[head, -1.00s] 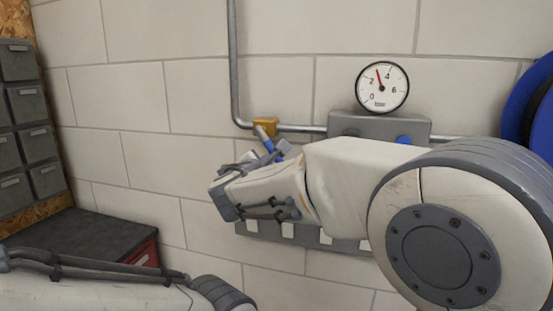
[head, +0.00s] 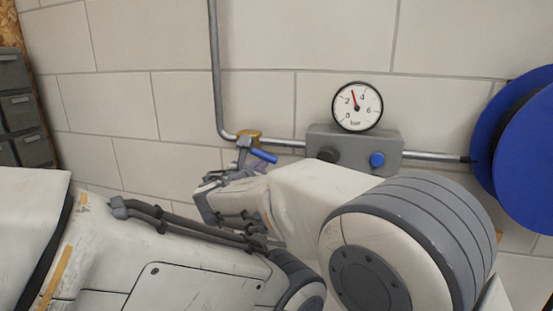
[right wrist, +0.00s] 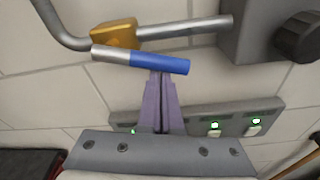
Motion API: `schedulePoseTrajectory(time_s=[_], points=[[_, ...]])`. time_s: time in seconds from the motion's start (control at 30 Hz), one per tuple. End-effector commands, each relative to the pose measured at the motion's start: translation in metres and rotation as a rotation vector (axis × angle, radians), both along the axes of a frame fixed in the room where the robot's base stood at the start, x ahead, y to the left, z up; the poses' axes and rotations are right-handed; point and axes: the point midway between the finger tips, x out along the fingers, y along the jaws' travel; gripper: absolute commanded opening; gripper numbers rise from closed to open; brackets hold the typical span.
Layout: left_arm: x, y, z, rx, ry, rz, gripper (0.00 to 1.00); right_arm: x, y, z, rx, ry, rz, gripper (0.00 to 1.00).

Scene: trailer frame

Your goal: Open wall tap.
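The wall tap has a brass body (head: 248,135) on the grey pipe, and it also shows in the right wrist view (right wrist: 115,34). Its lever has a blue sleeve (right wrist: 158,63) and points right, tilted slightly down from the pipe line; the sleeve also shows in the head view (head: 264,156). My right gripper (right wrist: 161,76) has its two purple fingers together, with the tips at the lower edge of the blue sleeve. They look shut, with nothing between them; whether they touch the lever is hard to tell. My left gripper is out of view.
A pressure gauge (head: 357,106) sits above a grey box (head: 335,139) with a black knob (head: 328,155) and a blue knob (head: 377,160). A blue hose reel (head: 520,150) is at right. A grey strip (right wrist: 240,119) with green lights runs below the tap.

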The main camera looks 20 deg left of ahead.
Motion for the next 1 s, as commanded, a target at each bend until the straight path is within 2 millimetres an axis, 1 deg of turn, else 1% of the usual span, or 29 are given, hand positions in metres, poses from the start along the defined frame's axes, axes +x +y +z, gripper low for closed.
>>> schedulePoseTrajectory(time_s=[0.03,0.23,0.6,1.0], points=[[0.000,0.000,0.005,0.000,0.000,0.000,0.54,0.000,-0.001,0.007,-0.034,-0.004,0.001,0.00],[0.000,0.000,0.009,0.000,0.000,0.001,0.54,0.000,-0.005,0.012,-0.153,-0.005,0.000,0.00],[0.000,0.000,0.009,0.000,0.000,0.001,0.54,0.000,-0.007,0.018,-0.147,-0.005,0.000,0.00],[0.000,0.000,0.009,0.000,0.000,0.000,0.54,0.000,-0.008,0.018,-0.145,-0.006,-0.001,0.00]])
